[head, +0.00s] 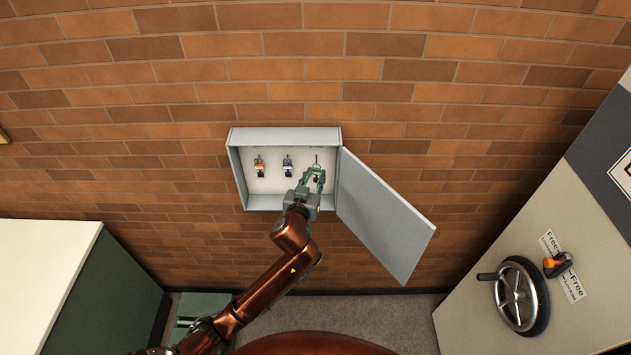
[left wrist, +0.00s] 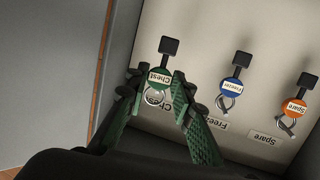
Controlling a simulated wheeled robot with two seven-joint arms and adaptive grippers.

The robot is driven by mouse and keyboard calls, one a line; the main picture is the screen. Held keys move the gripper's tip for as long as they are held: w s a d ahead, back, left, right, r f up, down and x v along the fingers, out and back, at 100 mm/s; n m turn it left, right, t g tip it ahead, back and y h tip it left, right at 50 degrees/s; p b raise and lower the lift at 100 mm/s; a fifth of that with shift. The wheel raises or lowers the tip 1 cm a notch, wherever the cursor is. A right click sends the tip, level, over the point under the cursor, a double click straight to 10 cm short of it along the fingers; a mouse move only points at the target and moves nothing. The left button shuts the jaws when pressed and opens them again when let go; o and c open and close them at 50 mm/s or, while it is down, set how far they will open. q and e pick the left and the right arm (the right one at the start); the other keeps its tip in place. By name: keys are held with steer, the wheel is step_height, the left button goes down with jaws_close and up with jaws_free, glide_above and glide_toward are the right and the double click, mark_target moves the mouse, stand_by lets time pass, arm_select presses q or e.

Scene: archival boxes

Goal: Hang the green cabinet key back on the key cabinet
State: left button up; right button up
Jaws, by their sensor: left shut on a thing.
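The key cabinet (head: 284,138) hangs open on the brick wall. In the head view my left gripper (head: 316,179) is inside the cabinet's right part, shut on this key. Whether its ring is around a hook or only in front of it, I cannot tell. A blue-tagged key (head: 288,167) and an orange-tagged key (head: 259,167) hang to its left. My right gripper is out of view.
The cabinet door (head: 382,218) stands open to the right, close beside my left gripper. A grey unit (head: 470,325) with a black handwheel (head: 521,296) stands at the right. A pale-topped cabinet (head: 45,265) stands at the left.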

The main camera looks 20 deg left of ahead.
mark_target(313, 173)
arm_select(q)
steer(key=shift+w+a+b, duration=0.2)
steer(key=shift+w+b, duration=0.05)
steer(key=shift+w, duration=0.35)
steer(key=shift+w+a+b, duration=0.15)
steer(key=shift+w+b, duration=0.05)
steer(key=shift+w, duration=0.4)
steer(key=shift+w+a+f, duration=0.1)
steer(key=shift+w+f, duration=0.2)
steer(key=shift+w, duration=0.15)
steer(key=shift+w+f, duration=0.1)
steer(key=o, duration=1.1)
